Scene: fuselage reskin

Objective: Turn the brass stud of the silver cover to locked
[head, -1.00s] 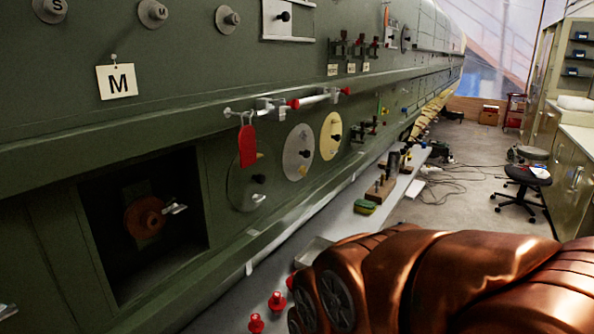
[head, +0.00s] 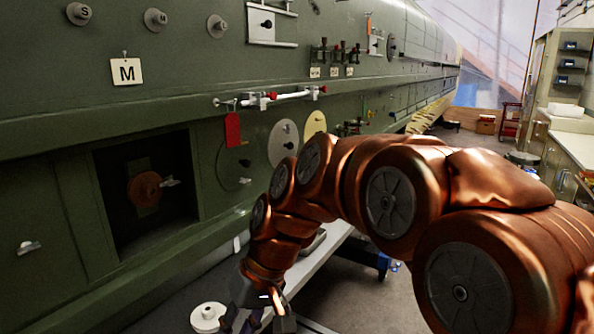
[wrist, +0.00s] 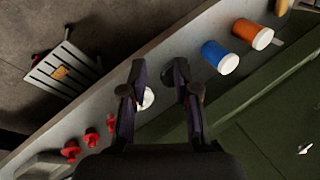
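The silver cover (head: 281,137) is a pale round disc on the green fuselage wall in the head view, with a dark knob on it. My arm hides its lower part, and I cannot make out its brass stud. My gripper (head: 258,318) hangs low at the bottom of the head view, below and apart from the cover. In the wrist view my gripper (wrist: 158,90) has its fingers apart with nothing held. A white round piece (wrist: 146,98) lies beyond the fingers.
A green disc (head: 230,168) and a cream disc (head: 315,122) flank the cover. A red tag (head: 232,130) hangs from a rail above. A dark recess (head: 120,220) opens at left. Blue (wrist: 220,57) and orange (wrist: 252,34) cylinders and red knobs lie along a bench in the wrist view.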

